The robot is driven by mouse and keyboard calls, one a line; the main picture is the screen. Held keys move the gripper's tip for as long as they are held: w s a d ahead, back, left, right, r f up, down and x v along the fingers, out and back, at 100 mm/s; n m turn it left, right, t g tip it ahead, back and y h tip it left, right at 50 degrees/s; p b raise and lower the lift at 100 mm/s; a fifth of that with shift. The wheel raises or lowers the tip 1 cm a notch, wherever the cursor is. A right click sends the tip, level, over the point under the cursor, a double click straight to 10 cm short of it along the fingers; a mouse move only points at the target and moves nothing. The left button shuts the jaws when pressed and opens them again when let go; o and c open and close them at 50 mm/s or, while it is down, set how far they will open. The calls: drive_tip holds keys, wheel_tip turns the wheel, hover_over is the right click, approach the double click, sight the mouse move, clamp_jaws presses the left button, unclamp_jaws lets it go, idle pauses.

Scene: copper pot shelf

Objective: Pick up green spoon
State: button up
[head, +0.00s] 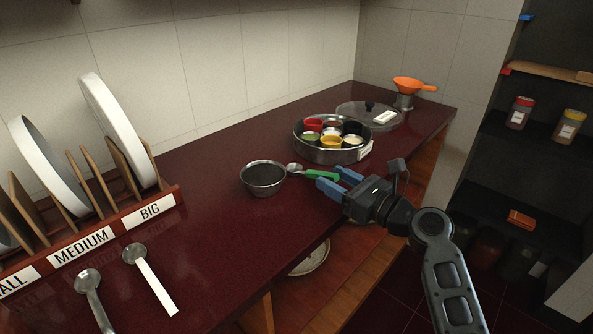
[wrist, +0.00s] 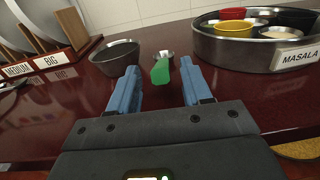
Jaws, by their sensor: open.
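The green spoon (head: 321,174) lies on the dark red counter, its metal bowl pointing left toward a steel bowl and its green handle toward my gripper. In the wrist view the green handle (wrist: 160,71) shows between my two blue fingers, with the metal end just beyond it. My gripper (head: 333,180) is open, low over the counter near its front edge. The fingers (wrist: 163,85) stand apart on either side of the handle's line. I cannot tell whether the handle's near end is within the fingertips.
A steel bowl (head: 263,178) stands just left of the spoon. A round masala tin (head: 332,153) with small cups stands behind it, its clear lid (head: 368,113) further back. A plate rack (head: 160,214) and two other spoons are at left. The middle counter is clear.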

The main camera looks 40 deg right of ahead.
sight(324, 172)
drive_tip(key=shift+w+d+r, duration=0.1)
drive_tip(key=shift+w+r, duration=0.05)
drive_tip(key=shift+w, duration=2.2)
drive_tip(key=shift+c, duration=0.5)
clamp_jaws()
